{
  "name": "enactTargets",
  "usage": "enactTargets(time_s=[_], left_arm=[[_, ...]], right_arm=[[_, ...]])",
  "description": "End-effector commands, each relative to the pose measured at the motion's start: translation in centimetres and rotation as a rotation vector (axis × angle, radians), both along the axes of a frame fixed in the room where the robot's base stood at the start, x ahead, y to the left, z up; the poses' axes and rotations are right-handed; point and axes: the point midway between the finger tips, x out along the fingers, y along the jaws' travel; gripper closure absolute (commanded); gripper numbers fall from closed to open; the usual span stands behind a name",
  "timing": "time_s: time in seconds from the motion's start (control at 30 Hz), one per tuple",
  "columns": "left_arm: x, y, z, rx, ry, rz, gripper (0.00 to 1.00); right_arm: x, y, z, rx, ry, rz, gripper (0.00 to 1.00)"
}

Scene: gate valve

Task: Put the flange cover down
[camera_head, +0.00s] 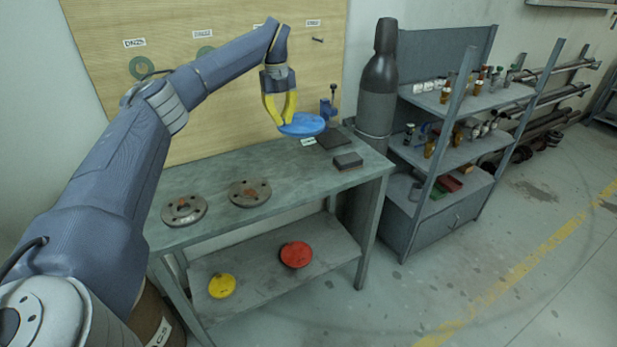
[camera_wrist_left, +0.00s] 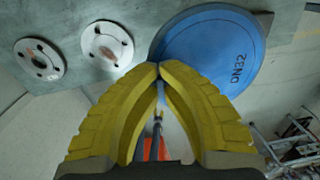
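The blue flange cover (camera_head: 302,124), a round disc marked DN32, is over the back part of the grey workbench (camera_head: 215,214). It looks raised above the bench top, but the exact gap cannot be told. My left gripper (camera_head: 279,120), with yellow fingers, is shut on the near edge of the cover. In the left wrist view the fingertips (camera_wrist_left: 158,70) meet at the rim of the cover (camera_wrist_left: 210,50), and a blue sliver shows between the fingers. My right gripper is not in view.
Two grey flanges (camera_head: 184,210) (camera_head: 249,193) lie on the bench's left half. A dark block (camera_head: 348,161) and a dark flat plate (camera_head: 332,139) are at its right. A yellow cover (camera_head: 222,286) and a red cover (camera_head: 296,254) lie on the lower shelf. A wooden board (camera_head: 205,100) stands behind.

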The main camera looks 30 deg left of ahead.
Motion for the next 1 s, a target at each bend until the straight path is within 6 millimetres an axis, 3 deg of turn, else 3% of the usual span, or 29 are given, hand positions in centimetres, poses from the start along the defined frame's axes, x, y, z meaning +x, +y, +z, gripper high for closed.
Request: enactTargets(time_s=[0.27, 0.8, 1.0], left_arm=[[-0.1, 0.0, -1.0, -0.003, -0.001, 0.092, 1.00], [-0.2, -0.1, -12.3, -0.005, 0.000, 0.096, 1.00], [-0.1, -0.1, -15.2, -0.004, -0.002, 0.095, 1.00]], right_arm=[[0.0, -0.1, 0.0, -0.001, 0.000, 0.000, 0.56], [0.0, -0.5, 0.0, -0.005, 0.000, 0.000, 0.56], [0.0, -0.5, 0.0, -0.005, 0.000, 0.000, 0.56]])
